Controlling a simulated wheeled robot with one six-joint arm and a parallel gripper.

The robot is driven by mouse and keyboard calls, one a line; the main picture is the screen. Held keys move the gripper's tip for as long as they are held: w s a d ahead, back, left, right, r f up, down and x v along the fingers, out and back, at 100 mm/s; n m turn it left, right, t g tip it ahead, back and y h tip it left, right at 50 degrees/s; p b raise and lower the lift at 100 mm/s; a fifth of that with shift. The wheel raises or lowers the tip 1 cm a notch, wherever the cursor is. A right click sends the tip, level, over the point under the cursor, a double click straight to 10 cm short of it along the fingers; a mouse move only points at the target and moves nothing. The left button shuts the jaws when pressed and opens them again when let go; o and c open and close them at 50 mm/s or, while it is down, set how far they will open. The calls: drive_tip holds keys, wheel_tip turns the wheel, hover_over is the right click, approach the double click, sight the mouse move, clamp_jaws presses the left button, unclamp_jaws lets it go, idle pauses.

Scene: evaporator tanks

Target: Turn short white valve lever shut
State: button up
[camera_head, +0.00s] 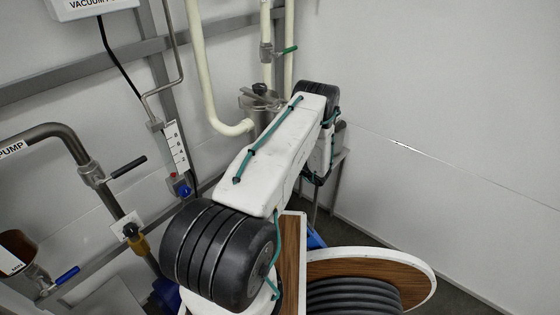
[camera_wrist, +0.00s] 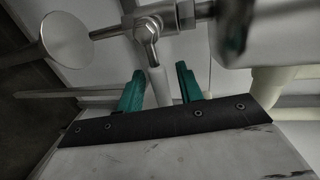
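The short white valve lever (camera_wrist: 158,82) shows in the wrist view, hanging from a metal valve (camera_wrist: 148,28). My gripper (camera_wrist: 160,71) has its two green fingers on either side of the lever. Gaps show between the lever and both fingers, wider on the right, so it is open and around the lever without visible contact. The lever's lower end is hidden behind the dark edge of my gripper. In the head view my arm hides this lever, and my gripper cannot be made out clearly there.
In the wrist view a round metal disc (camera_wrist: 65,38) is at left and a large metal cylinder (camera_wrist: 265,30) at upper right, close to the valve. In the head view, a green-handled valve (camera_head: 268,52), black lever (camera_head: 128,167) and blue lever (camera_head: 66,275) sit on other pipes.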

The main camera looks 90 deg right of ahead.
drive_tip(key=v, duration=0.7)
drive_tip(key=shift+s+a+r, duration=0.1)
idle(0.4)
